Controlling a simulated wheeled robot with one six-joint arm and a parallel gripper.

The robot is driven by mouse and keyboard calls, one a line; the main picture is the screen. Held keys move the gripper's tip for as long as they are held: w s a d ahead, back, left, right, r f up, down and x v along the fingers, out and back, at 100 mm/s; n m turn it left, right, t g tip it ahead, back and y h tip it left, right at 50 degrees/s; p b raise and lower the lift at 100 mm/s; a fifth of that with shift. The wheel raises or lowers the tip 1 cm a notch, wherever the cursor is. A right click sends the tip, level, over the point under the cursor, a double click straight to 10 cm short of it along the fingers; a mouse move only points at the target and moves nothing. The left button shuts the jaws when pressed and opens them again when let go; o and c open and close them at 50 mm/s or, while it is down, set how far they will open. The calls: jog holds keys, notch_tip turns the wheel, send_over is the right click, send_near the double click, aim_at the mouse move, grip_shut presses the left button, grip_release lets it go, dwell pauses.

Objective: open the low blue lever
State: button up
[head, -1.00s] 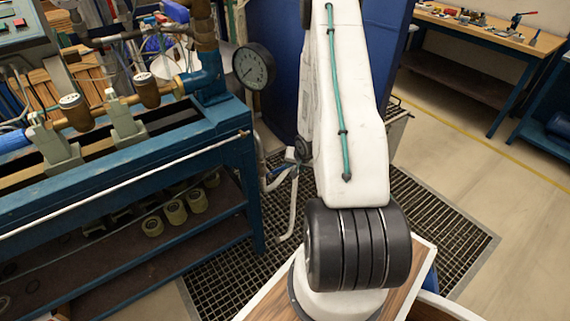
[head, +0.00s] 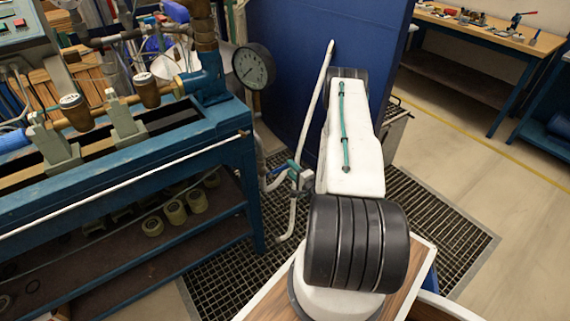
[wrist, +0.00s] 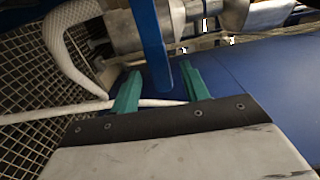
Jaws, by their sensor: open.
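The low blue lever (wrist: 151,42) shows in the wrist view as a long flat blue bar. It comes down from the top edge, and its lower end lies between the two green fingers of my gripper (wrist: 160,72). The fingers are apart, one on each side of the bar, and I see no clear contact. In the head view my gripper (head: 294,168) is small, beside the low pipe at the right end of the blue bench; the lever cannot be made out clearly there.
A pale bent pipe (wrist: 60,45) and metal fittings (wrist: 140,28) are close by in the wrist view. The blue bench (head: 190,160) stands to the left with a round gauge (head: 253,66). A blue panel (head: 285,60) stands behind. Floor grating (head: 445,215) lies below.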

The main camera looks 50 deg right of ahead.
aim_at(289, 166)
jog(key=x, duration=0.5)
grip_shut()
